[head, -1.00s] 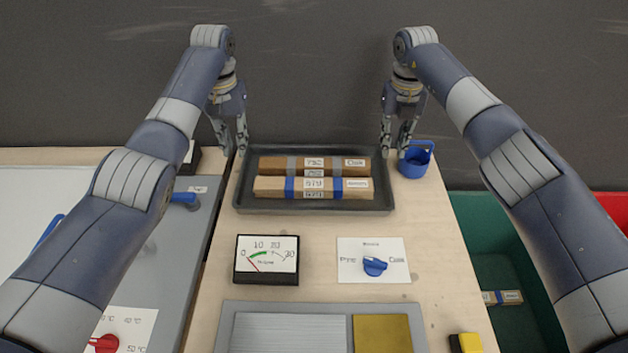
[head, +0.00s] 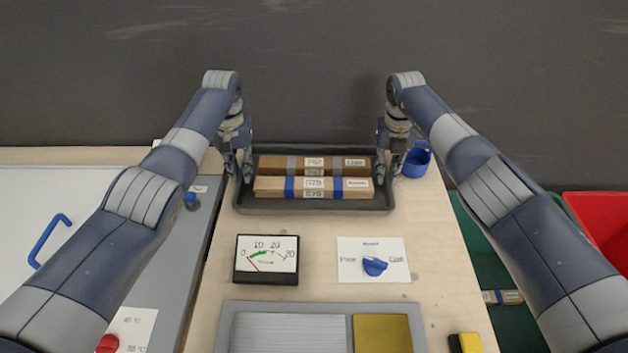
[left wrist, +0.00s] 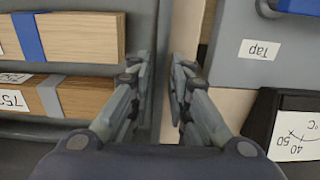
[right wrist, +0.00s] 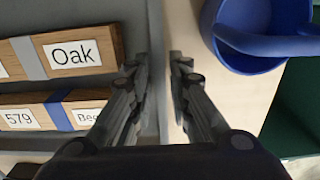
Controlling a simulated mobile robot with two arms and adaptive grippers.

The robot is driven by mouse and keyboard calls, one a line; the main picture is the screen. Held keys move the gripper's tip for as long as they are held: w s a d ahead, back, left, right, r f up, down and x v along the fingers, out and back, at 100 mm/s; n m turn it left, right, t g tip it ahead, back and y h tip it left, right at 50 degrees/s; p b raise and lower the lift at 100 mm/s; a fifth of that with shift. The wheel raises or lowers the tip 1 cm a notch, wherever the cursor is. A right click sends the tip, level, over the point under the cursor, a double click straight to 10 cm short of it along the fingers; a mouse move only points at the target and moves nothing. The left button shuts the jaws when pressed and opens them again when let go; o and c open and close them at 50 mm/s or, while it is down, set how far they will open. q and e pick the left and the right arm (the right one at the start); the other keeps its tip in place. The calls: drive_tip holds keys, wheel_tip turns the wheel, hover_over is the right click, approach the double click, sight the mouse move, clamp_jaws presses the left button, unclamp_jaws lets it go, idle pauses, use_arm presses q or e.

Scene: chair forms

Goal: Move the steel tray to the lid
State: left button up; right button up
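The dark grey steel tray (head: 312,206) sits on the wooden bench and holds two wooden bars (head: 300,188) with blue and grey bands. My left gripper (head: 238,178) is open at the tray's left rim; in the left wrist view its fingers (left wrist: 160,85) stand on either side of the rim (left wrist: 158,40). My right gripper (head: 388,180) is open at the right rim; in the right wrist view its fingers (right wrist: 158,80) straddle the rim (right wrist: 150,40) likewise. A pale lid-like panel (head: 30,195) with a blue handle (head: 48,240) lies at the left, partly hidden by my left arm.
A blue cup (head: 416,162) stands close beside my right gripper. A dial meter (head: 266,260), a card with a blue knob (head: 375,266) and a grey plate tray (head: 285,307) lie in front. Green (head: 500,270) and red bins (head: 600,225) stand at the right.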

use_arm(q)
clamp_jaws()
use_arm(e)
clamp_jaws()
use_arm(q)
drive_tip(key=shift+w+r, duration=0.1)
drive_tip(key=shift+r, duration=0.15)
use_arm(e)
drive_tip(key=shift+w+r, duration=0.15)
drive_tip(key=shift+r, duration=0.1)
